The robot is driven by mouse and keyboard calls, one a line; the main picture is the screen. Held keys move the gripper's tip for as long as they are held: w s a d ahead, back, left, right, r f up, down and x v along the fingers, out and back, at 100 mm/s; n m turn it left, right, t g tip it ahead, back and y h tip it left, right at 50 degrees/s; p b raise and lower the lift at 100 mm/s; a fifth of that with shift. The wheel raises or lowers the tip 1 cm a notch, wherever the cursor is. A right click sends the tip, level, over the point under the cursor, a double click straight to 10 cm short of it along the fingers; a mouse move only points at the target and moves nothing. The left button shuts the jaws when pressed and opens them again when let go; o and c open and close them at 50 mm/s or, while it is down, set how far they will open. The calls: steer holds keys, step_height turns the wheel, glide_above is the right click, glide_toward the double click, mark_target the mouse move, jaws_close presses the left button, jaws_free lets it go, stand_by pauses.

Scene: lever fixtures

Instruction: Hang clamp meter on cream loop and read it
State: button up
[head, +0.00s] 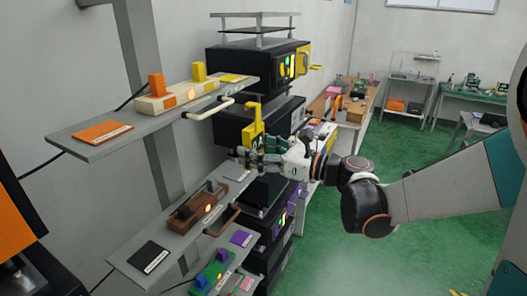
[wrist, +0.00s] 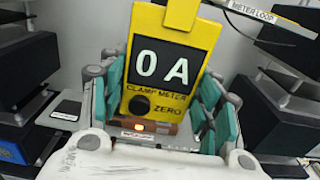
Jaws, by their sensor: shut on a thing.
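The yellow clamp meter (head: 254,124) is upright in my gripper (head: 258,163). In the wrist view the meter (wrist: 171,100) faces the camera and its black display reads "0 A". The teal-padded fingers of my gripper (wrist: 165,110) are shut on its sides. The cream loop (head: 210,109) sticks out from the front edge of the upper shelf, left of the meter and apart from it. In the wrist view a pale bar labelled "METER LOOP" (wrist: 258,13) shows at top right. The meter's top is cut off there.
The upper shelf (head: 75,150) bears a cream fixture with an orange lever (head: 156,84). Below it, another shelf holds a brown fixture (head: 197,204) with a brown loop (head: 221,220). A green fixture (head: 212,272) sits lower. Black boxes (head: 240,62) stand behind. Green floor at right is open.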

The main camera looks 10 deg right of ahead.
steer(key=f+x, duration=0.1)
steer(key=x, duration=0.9)
steer(key=shift+f, duration=0.2)
stand_by(0.6)
steer(key=o, duration=1.3)
steer(key=shift+c, duration=0.2)
